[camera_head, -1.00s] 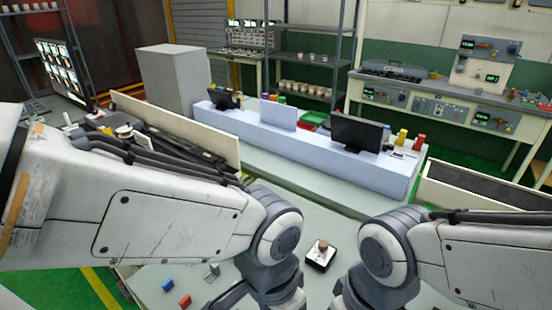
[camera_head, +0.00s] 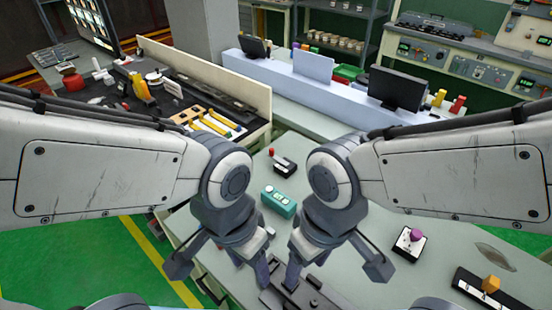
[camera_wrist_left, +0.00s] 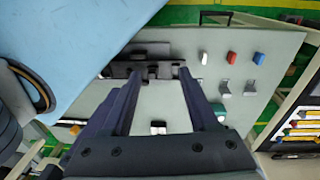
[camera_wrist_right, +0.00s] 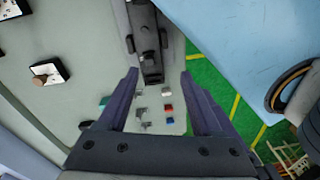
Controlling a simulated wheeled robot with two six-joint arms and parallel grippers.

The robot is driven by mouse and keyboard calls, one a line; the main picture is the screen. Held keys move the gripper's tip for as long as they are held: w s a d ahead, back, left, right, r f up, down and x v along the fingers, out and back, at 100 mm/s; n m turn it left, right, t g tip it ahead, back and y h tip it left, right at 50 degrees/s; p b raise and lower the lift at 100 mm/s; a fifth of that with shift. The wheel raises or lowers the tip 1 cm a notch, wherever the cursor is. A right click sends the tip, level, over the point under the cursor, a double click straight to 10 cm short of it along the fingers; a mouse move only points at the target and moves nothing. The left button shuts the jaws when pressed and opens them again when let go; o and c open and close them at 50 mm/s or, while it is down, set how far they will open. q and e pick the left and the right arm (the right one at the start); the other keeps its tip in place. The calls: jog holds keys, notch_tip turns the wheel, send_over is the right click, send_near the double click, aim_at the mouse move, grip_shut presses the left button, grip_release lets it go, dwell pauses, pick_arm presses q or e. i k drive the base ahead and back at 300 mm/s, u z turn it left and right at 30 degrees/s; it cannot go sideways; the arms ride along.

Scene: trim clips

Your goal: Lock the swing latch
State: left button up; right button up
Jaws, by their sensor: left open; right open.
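A long dark device (camera_head: 310,296), which looks like the swing latch, lies on the light workbench at the bottom of the head view, partly cut off by the frame. My left gripper (camera_head: 262,272) and right gripper (camera_head: 293,276) point down close together at its far end. In the left wrist view the dark device (camera_wrist_left: 150,50) lies just beyond the open fingertips (camera_wrist_left: 158,74). In the right wrist view the device (camera_wrist_right: 150,62) lies ahead of the open, empty fingers (camera_wrist_right: 160,73). I cannot tell whether either gripper touches it, or the latch arm's position.
A teal box (camera_head: 278,201) and a red-knobbed lever (camera_head: 284,164) stand on the bench behind the grippers. A purple-knobbed unit (camera_head: 410,240) and an orange-knobbed unit (camera_head: 490,286) stand to the right. A tool-filled tray (camera_head: 262,98) is at the left.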

aim_at(271, 154)
jog(key=z, duration=0.05)
jog(key=k, duration=0.5)
jog(key=u, duration=0.95)
jog(key=i, duration=0.7)
jog(key=z, duration=1.15)
